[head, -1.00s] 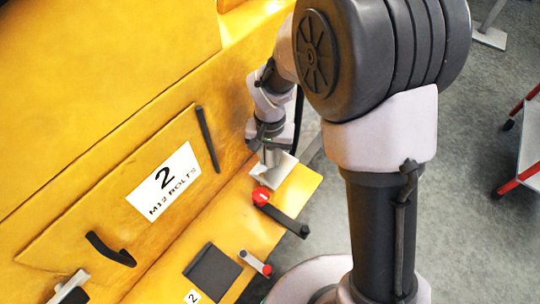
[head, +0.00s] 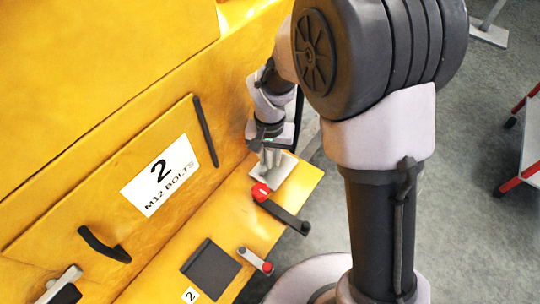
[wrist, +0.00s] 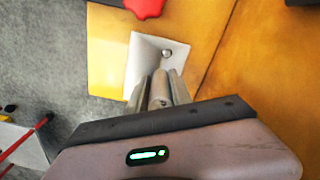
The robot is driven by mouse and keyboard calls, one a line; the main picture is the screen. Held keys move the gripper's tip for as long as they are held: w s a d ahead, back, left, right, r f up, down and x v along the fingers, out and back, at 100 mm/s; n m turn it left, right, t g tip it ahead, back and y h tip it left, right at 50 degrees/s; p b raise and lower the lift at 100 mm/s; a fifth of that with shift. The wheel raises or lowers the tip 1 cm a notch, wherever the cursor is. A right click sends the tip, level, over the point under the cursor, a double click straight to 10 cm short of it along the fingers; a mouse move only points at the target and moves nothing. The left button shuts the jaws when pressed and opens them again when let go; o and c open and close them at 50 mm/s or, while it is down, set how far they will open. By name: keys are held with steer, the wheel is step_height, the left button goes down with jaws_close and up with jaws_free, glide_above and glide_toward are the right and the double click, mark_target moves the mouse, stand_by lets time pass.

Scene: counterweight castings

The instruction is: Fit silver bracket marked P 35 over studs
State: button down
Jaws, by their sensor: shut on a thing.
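The silver bracket (head: 275,174) shows as a pale, flat plate under my gripper on the yellow ledge, near its far end. In the wrist view the plate (wrist: 144,64) has a round stud or hole (wrist: 167,53) near its upper right corner. My gripper (wrist: 161,92) is shut on a grey, rounded upright part above the plate, which appears to belong to the bracket. In the head view my gripper (head: 270,157) points down. The fingers hide the plate's near part and any other stud. I cannot read the P 35 mark or tell whether the plate lies flush.
A red knob (head: 260,192) with a dark lever stands close beside the plate. The yellow panel with a "2 M12 BOLTS" label (head: 160,175) rises to the left.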

steer(key=shift+f+b, duration=0.75)
steer(key=shift+f, duration=0.2)
stand_by(0.6)
steer(key=c, duration=1.1)
jaws_free()
step_height(320, 180, up, 25)
steer(key=p, duration=1.3)
steer(key=shift+r+p, duration=0.2)
steer(key=shift+p, duration=0.15)
steer(key=shift+s, duration=0.1)
steer(key=s+d+t+b, duration=0.2)
steer(key=s+b, duration=0.2)
steer(key=s, duration=0.1)
steer(key=s+d+m+t+y+b, duration=0.1)
steer(key=s+d+t+b, duration=0.1)
steer(key=s, duration=0.4)
steer(key=s+d+f+m+t+y+b, duration=0.1)
steer(key=s+d+b, duration=0.3)
steer(key=s+b, duration=0.1)
steer(key=shift+s+d+f+t+b, duration=0.1)
steer(key=shift+s+d+t+b, duration=0.2)
steer(key=shift+s+t, duration=0.15)
